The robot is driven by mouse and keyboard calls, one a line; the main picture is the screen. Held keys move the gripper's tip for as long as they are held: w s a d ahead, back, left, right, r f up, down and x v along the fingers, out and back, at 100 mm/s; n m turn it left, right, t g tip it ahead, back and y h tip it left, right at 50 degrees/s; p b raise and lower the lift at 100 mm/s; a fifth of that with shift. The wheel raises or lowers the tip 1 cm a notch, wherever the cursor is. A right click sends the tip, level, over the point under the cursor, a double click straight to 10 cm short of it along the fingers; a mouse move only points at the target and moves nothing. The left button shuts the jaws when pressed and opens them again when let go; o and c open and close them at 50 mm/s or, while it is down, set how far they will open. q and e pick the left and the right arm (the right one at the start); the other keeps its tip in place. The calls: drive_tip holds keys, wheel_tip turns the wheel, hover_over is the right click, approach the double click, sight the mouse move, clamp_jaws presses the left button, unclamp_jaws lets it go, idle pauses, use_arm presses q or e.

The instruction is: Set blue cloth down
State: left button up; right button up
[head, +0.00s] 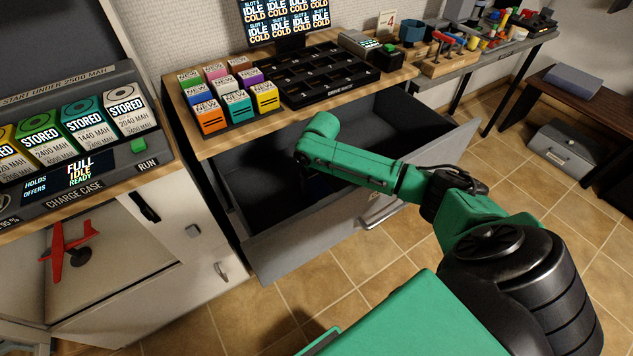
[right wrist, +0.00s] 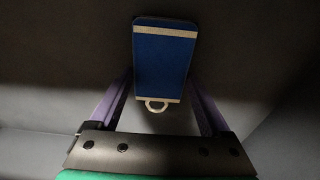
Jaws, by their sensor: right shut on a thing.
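The blue cloth (right wrist: 160,55) shows in the right wrist view as a flat, folded-looking block with pale bands near both ends and a cream loop at its near end. My right gripper (right wrist: 160,85) is shut on it, with a purple finger at each side. In the head view my right arm reaches down into the open grey drawer (head: 340,222). The fingers are mostly hidden there by the arm and the shadow. I cannot tell whether the cloth touches the drawer floor. My left gripper is in neither view.
A wooden counter (head: 215,142) above the drawer holds colored boxes (head: 228,92) and a black slotted tray (head: 325,78). The drawer's front panel (head: 310,235) stands pulled out. A charge case (head: 80,150) is at the left. The drawer's right side (head: 415,125) looks empty.

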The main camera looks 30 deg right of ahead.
sight(319, 189)
drive_tip(key=o, duration=1.1)
drive_tip(key=shift+o, duration=0.2)
wheel_tip(319, 189, up, 12)
drive_tip(key=s+p, duration=0.1)
drive_tip(key=p, duration=0.1)
drive_tip(key=shift+s, duration=0.2)
